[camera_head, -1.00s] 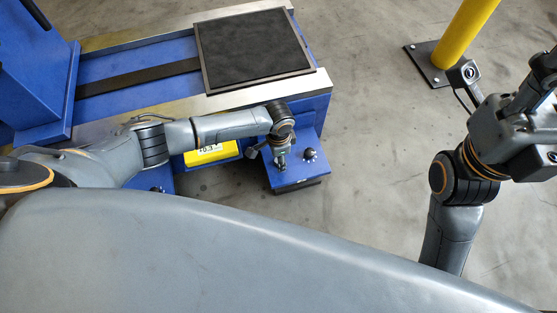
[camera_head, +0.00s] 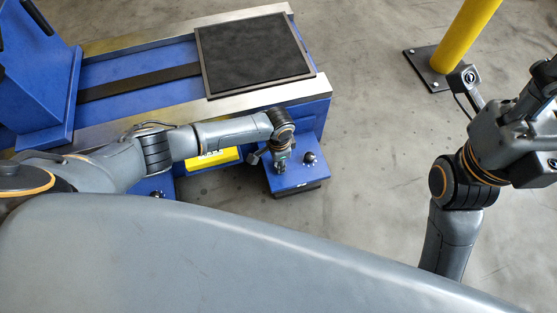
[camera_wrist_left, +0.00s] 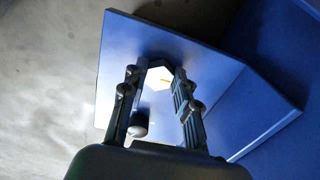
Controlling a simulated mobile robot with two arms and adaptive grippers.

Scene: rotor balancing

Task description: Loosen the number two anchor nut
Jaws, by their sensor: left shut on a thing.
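The anchor nut (camera_wrist_left: 158,77) shows in the left wrist view as a pale hexagon with a small yellow mark, on a blue foot plate (camera_wrist_left: 190,60). My left gripper (camera_wrist_left: 157,74) is shut on it, one finger on each side. In the head view my left gripper (camera_head: 281,163) points down onto the blue foot plate (camera_head: 298,177), and the nut itself is hidden. I cannot read a number by it. My right gripper (camera_head: 540,95) is at the right edge, away from the machine; its finger opening is not clear.
A dark round-topped fitting (camera_head: 310,158) stands on the same plate, right of my left gripper. A yellow box (camera_head: 213,158) sits left of the plate. The blue machine bed (camera_head: 140,66) carries a black pad (camera_head: 255,52). A yellow post (camera_head: 466,35) stands back right, with open floor between.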

